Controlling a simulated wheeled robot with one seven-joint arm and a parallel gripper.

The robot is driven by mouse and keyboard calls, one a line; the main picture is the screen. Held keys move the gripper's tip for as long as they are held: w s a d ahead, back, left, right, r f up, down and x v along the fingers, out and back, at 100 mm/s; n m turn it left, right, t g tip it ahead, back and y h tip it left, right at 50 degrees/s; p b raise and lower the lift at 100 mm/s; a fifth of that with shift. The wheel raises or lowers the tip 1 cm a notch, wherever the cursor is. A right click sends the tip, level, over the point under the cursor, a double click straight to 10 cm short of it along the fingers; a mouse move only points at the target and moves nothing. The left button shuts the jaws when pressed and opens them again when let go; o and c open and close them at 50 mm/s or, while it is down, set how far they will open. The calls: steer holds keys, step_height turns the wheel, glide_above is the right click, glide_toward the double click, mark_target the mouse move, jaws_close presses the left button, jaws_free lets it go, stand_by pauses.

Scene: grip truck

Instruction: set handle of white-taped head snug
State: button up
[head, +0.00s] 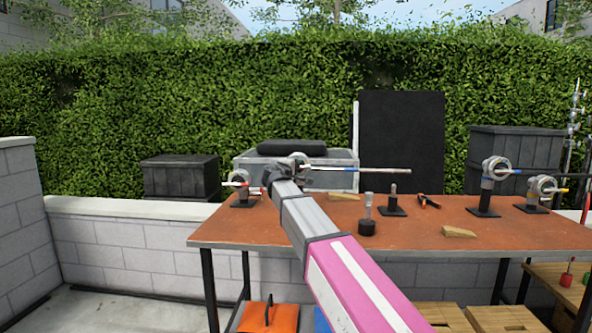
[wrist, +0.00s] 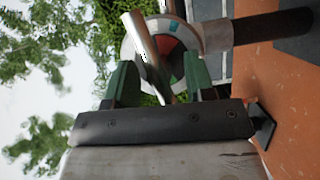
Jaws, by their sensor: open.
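A grey grip head (head: 299,161) stands at the end of my arm in the head view, partly hidden by it. A rod runs right from it, pale near the head. In the wrist view the round head (wrist: 190,40) is close ahead on a dark post and shows a small teal patch. Its silver bar handle (wrist: 145,45) slants between the two green fingers of my gripper (wrist: 160,77). The gripper is open, one finger on each side of the handle; contact is not clear. I cannot make out white tape for certain on this head.
Other heads stand on the orange table (head: 330,222): a small one at left (head: 241,187), a tall one (head: 493,172) and a low one (head: 541,187) at right. Wooden wedges (head: 459,231), a short post (head: 393,203) and red-handled pliers (head: 427,201) lie between.

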steer(key=shift+c, duration=0.3)
jaws_close()
steer(key=shift+f+n, duration=0.1)
steer(key=shift+n, duration=0.2)
stand_by(0.4)
steer(key=n+t, duration=0.1)
steer(key=n, duration=0.1)
steer(key=shift+d+f+n+h, duration=0.1)
steer(key=shift+n+h, duration=0.2)
steer(key=n+t, duration=0.2)
steer(key=n, duration=0.3)
steer(key=shift+y, duration=0.4)
steer(key=n, duration=0.2)
steer(key=n+t+y, duration=0.1)
steer(key=n, duration=0.1)
steer(key=shift+n+t, duration=0.3)
steer(key=shift+d+n+t+y, duration=0.1)
steer(key=shift+n+t+y, duration=0.2)
steer(key=shift+n+y, duration=0.7)
steer(key=shift+n+t+y, duration=0.3)
steer(key=shift+n, duration=1.3)
